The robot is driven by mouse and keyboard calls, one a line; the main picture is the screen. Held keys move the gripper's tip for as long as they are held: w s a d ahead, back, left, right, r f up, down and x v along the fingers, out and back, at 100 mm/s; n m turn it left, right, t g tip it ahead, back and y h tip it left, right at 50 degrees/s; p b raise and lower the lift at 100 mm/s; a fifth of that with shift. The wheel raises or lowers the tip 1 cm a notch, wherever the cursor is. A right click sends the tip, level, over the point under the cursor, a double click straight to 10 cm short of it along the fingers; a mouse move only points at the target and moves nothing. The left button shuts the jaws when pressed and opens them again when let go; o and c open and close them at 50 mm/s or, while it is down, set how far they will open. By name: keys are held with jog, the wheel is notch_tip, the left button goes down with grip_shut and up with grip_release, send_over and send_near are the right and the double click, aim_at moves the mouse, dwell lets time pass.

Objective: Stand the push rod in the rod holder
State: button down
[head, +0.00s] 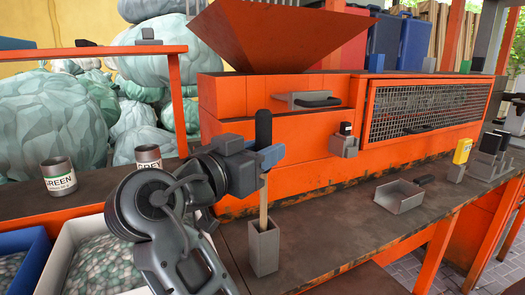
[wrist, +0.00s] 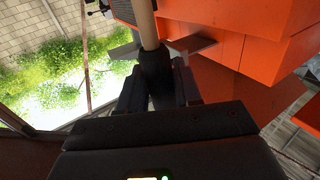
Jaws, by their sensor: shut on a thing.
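The push rod (head: 263,190) stands upright, with a pale wooden shaft and a long black handle on top. My gripper (head: 267,157) is shut on the lower part of the black handle. In the wrist view, my gripper (wrist: 157,78) has a finger on each side of the black handle, and the wooden shaft (wrist: 142,18) runs up out of the picture. The rod holder (head: 264,248) is a grey square tube on the bench. The shaft's lower end appears to be inside its open top. The tip is hidden, so I cannot tell its depth.
The orange machine (head: 300,165) with its hopper stands close behind the rod. A grey scoop (head: 402,194) lies on the bench (head: 345,235) to the right. Several small holders stand farther right. Two labelled cans, one the GREEN can (head: 58,177), stand at left above bins.

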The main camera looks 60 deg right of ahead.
jog(key=shift+f+b, duration=2.15)
jog(key=shift+f, duration=0.3)
jog(key=c, duration=0.7)
grip_release()
jog(key=w+a, duration=0.1)
jog(key=a, duration=0.6)
jog(key=shift+a, duration=0.35)
jog(key=shift+s, duration=0.1)
